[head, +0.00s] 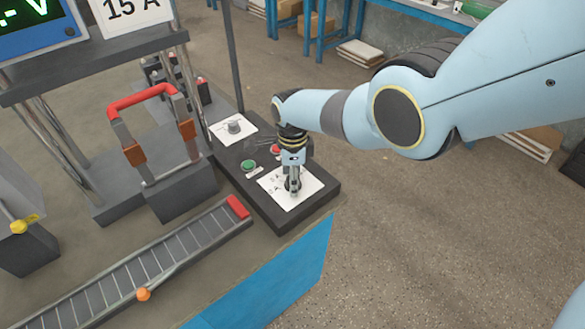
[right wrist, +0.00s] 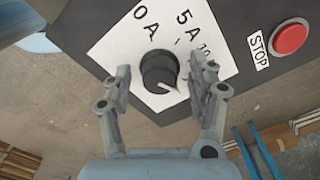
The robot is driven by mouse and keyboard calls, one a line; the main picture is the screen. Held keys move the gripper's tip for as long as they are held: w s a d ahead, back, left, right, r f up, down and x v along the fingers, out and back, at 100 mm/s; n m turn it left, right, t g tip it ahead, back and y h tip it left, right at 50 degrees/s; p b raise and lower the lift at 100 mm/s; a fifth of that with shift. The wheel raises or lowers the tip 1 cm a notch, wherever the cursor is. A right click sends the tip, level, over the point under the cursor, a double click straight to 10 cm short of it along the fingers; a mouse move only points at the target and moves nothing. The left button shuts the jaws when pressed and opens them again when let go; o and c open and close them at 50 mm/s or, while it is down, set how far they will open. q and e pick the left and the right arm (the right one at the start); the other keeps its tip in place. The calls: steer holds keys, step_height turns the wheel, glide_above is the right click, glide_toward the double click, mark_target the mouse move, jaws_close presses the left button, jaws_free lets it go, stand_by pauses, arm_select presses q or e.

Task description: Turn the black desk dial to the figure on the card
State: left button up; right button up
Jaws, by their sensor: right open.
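The black desk dial (right wrist: 160,70) sits on a white scale plate (right wrist: 120,52) marked 0 A, 5 A and a partly hidden 10. A short white mark on the dial points to the lower right in the right wrist view; the figure beyond it is hidden. My right gripper (right wrist: 161,69) is open, one finger on each side of the dial, with no clear contact. In the head view my right gripper (head: 293,184) points down over the plate (head: 307,186) and mostly hides the dial. The card (head: 128,12) reads 15 A. My left gripper is not in view.
A red STOP button (right wrist: 290,38) and a green button (head: 249,165) share the dark panel. A grey knob (head: 234,127) stands on another white plate. A red-handled frame (head: 142,98) and a slatted strip (head: 150,258) stand left. Floor lies open right.

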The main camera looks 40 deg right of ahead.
step_height(320, 180, up, 12)
stand_by(0.6)
steer(key=shift+f, duration=0.1)
steer(key=s+a+r+n+t, duration=0.1)
steer(key=s+r+n, duration=0.3)
steer(key=s+n, duration=0.45)
steer(key=s+a+r+n+t+h, duration=0.1)
steer(key=s+r+n, duration=0.2)
steer(key=s+n, duration=0.55)
steer(key=s+a+r+n+t, duration=0.15)
steer(key=s+r+n, duration=0.25)
steer(key=s+n, duration=0.45)
steer(key=s+d+f+g+b, duration=0.2)
steer(key=f+b, duration=0.7)
steer(key=f, duration=2.7)
steer(key=s+d+f+m+b, duration=0.1)
steer(key=s+f+b, duration=0.6)
steer(key=s+f, duration=1.2)
step_height(320, 180, down, 4)
steer(key=shift+s+d+f+g, duration=0.1)
steer(key=shift+s+d+g, duration=0.05)
steer(key=shift+d+g, duration=0.25)
